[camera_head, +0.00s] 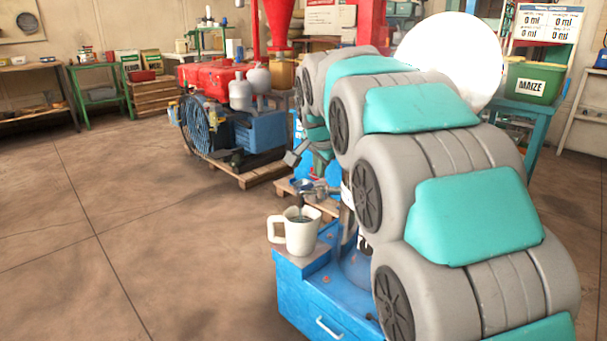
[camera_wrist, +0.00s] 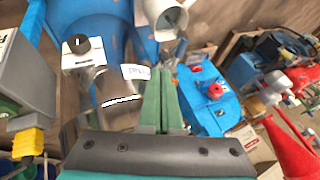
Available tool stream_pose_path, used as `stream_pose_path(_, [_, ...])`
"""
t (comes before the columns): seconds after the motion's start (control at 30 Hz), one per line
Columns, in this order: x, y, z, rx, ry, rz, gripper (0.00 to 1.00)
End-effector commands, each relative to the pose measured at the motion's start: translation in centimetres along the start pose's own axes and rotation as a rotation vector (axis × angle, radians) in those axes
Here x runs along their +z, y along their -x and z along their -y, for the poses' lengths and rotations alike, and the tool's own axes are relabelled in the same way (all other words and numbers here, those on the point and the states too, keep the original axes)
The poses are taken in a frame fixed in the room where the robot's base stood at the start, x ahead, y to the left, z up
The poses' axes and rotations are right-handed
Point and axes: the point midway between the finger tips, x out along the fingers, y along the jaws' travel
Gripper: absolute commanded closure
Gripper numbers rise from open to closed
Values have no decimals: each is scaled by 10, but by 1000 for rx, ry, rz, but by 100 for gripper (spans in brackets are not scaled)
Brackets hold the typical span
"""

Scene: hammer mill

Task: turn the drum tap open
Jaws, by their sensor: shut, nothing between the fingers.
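The drum tap (camera_head: 308,188) is a small metal fitting above the cream jug (camera_head: 300,232), which stands upright on a blue stand (camera_head: 310,285). The blue drum behind is mostly hidden by my arm. My gripper (camera_wrist: 167,72) has its green fingers pressed together, with nothing between them. In the wrist view a white jug-like vessel (camera_wrist: 165,14) is beyond the fingertips, and a blue rounded body (camera_wrist: 88,18) lies to their left. I cannot make out the tap's handle position, or whether the fingers touch it.
My arm covers much of the right of the head view. A blue and red engine (camera_head: 255,130) on a pallet stands behind the stand. A green maize bin (camera_head: 533,84) is at the back right. The floor (camera_head: 120,220) on the left is clear.

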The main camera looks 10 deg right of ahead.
Motion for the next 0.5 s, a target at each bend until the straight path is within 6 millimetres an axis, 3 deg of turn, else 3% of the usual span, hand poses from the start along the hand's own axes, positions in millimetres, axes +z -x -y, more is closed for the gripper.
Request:
stream_pose_path(0.27, [-2,-5,-3,18,9,-1,100])
stream_pose_path(0.5, [-2,-40,-3,18,10,-1,100])
